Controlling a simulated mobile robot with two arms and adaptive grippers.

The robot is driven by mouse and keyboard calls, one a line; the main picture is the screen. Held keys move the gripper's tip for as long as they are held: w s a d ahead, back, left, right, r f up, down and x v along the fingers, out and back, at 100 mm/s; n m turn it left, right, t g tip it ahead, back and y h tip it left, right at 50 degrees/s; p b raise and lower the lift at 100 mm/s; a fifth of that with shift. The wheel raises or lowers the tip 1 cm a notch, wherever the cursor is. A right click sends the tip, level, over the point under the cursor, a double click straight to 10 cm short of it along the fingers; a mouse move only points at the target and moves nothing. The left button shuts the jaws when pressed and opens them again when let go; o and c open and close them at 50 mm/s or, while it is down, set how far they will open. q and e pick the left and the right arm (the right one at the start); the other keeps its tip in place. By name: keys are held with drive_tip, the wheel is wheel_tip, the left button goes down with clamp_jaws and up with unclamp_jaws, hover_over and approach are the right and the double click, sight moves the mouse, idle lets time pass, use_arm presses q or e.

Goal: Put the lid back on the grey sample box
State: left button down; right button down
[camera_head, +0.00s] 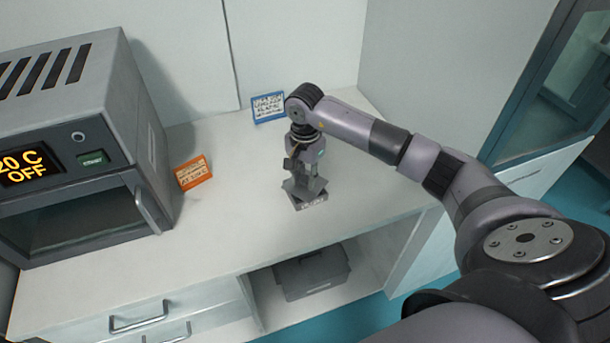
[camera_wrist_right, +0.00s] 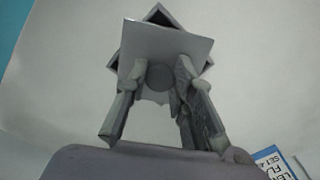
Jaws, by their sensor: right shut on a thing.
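The grey sample box (camera_head: 312,203) stands on the white worktop. My right gripper (camera_head: 304,178) is above it, pointing down, and shut on the lid (camera_head: 298,188). In the right wrist view, the lid (camera_wrist_right: 165,40) is a light grey square plate with its round knob between the fingers of my right gripper (camera_wrist_right: 158,85). The box (camera_wrist_right: 158,12) lies behind the lid and is turned relative to it, so its dark-sided corners stick out past the lid's edges. I cannot tell whether lid and box touch. My left gripper is out of view.
A grey oven (camera_head: 68,140) with a lit display stands at the left. An orange label card (camera_head: 194,173) and a blue label card (camera_head: 268,107) stand on the worktop. A grey case (camera_head: 312,273) sits in the open shelf below. The worktop around the box is clear.

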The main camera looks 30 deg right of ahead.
idle(0.5)
idle(0.8)
drive_tip(key=shift+f+b, duration=0.15)
drive_tip(key=shift+b, duration=0.85)
idle(1.0)
drive_tip(key=c, duration=1.3)
unclamp_jaws()
drive_tip(key=shift+o, duration=0.4)
drive_tip(key=o, duration=0.4)
drive_tip(key=shift+r, duration=0.2)
